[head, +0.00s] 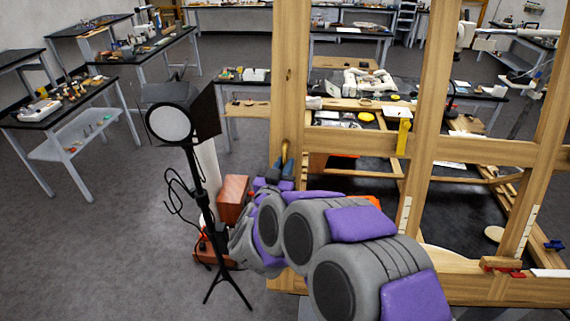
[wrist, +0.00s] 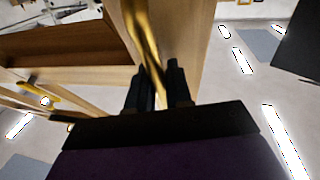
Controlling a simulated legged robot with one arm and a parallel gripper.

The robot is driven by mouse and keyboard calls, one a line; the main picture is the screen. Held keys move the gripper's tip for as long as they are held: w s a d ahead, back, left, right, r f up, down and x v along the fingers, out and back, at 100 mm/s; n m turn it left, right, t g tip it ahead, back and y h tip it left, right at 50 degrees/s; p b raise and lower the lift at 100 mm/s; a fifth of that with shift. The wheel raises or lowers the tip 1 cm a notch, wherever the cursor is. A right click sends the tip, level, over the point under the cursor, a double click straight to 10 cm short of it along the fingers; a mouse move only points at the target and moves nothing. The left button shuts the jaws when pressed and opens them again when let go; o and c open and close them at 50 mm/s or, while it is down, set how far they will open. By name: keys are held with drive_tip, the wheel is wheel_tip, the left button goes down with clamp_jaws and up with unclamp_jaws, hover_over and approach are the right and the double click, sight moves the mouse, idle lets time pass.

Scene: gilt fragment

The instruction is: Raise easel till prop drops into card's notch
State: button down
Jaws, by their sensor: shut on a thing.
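The easel (head: 290,70) is a large pale wooden frame of posts and crossbars on the right of the head view. Its wood also shows close up in the wrist view (wrist: 190,50). My gripper (head: 283,168) is at the lower left post. In the wrist view my gripper (wrist: 158,82) has its dark fingers closed around a slim, shiny brass-coloured handle (wrist: 143,35) beside the wood. The handle's tip (head: 284,150) shows above the fingers in the head view. White strips (head: 404,215) run along inner posts; I cannot tell whether they are the card. I cannot make out the prop or notch.
A black studio lamp (head: 170,122) on a tripod stands close left of my arm, with a reddish-brown box (head: 233,198) between. A yellow piece (head: 403,137) is on the easel's crossbar. Cluttered workbenches (head: 62,103) stand at left and behind. Grey floor at lower left is clear.

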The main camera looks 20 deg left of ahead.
drive_tip(key=c, duration=1.3)
unclamp_jaws()
drive_tip(key=shift+w+f, duration=0.15)
drive_tip(key=shift+f, duration=0.05)
drive_tip(key=shift+o, duration=0.8)
drive_tip(key=shift+w+a, duration=0.1)
drive_tip(key=shift+a, duration=0.25)
drive_tip(key=shift+s+d+r, duration=0.1)
drive_tip(key=shift+s+d, duration=0.05)
drive_tip(key=shift+s, duration=0.4)
drive_tip(key=s, duration=1.1)
drive_tip(key=s+f+b, duration=0.1)
drive_tip(key=s, duration=0.4)
drive_tip(key=shift+s+d, duration=0.15)
drive_tip(key=shift+d, duration=0.15)
